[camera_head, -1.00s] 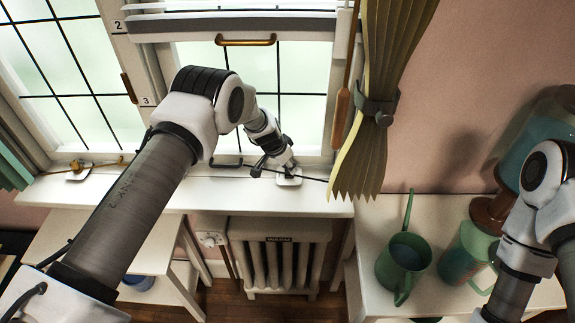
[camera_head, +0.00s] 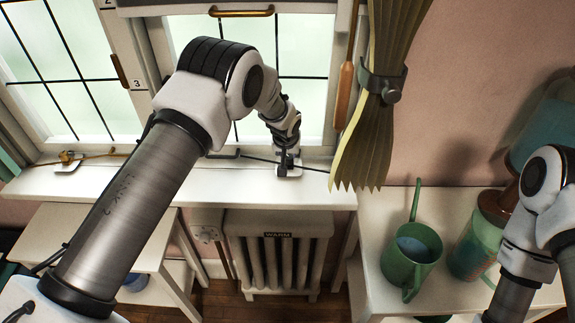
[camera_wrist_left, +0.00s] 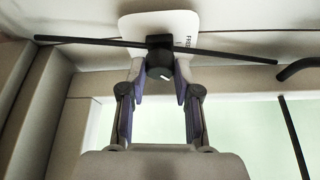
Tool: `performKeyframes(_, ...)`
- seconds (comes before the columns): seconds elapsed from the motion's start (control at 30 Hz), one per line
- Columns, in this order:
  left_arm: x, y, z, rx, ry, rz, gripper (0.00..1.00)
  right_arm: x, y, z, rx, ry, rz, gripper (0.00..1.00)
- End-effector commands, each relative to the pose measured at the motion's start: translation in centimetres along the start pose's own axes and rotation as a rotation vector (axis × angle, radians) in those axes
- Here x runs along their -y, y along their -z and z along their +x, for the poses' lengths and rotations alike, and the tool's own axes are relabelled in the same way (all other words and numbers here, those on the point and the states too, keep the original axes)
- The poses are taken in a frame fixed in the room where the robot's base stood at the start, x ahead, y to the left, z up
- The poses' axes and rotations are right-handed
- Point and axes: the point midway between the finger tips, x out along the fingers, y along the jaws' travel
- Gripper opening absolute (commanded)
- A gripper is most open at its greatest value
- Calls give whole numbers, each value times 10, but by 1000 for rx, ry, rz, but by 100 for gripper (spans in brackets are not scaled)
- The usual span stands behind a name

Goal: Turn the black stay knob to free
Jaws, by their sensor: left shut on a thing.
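The black stay knob (camera_wrist_left: 160,62) sits on a pale plate (camera_wrist_left: 184,24) on the window sill. My left gripper (camera_wrist_left: 159,80) has its two fingers on either side of the knob, shut on it. A small white mark shows on the knob's face. Lettering on the plate is partly visible and seems to begin "FRE". A thin black stay bar (camera_wrist_left: 90,41) runs across at the knob. In the head view my left gripper (camera_head: 287,160) points down at the plate (camera_head: 292,172). The knob is mostly hidden there. My right gripper is out of view.
A green watering can (camera_head: 408,262) and a green jar (camera_head: 472,250) stand on the white table at right. A tied curtain (camera_head: 372,120) hangs right of the knob. A brass stay (camera_head: 67,158) is on the sill at left. A radiator (camera_head: 276,255) is below.

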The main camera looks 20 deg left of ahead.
Motion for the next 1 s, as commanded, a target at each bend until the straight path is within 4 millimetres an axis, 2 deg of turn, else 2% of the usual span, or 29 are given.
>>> performKeyframes(0.03, -2, -5, 14, -5, 15, -37, 0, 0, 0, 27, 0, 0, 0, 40)
performKeyframes(0.1, -2, -5, 14, -5, 41, -100, 0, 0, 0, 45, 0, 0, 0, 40)
performKeyframes(0.4, -3, -3, 11, -4, 150, -367, 0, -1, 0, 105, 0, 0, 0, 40)
performKeyframes(0.63, -3, -1, 7, -1, 231, -567, 0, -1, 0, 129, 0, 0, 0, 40)
performKeyframes(1.0, -3, 0, 4, 2, 327, -794, 0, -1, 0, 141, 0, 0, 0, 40)
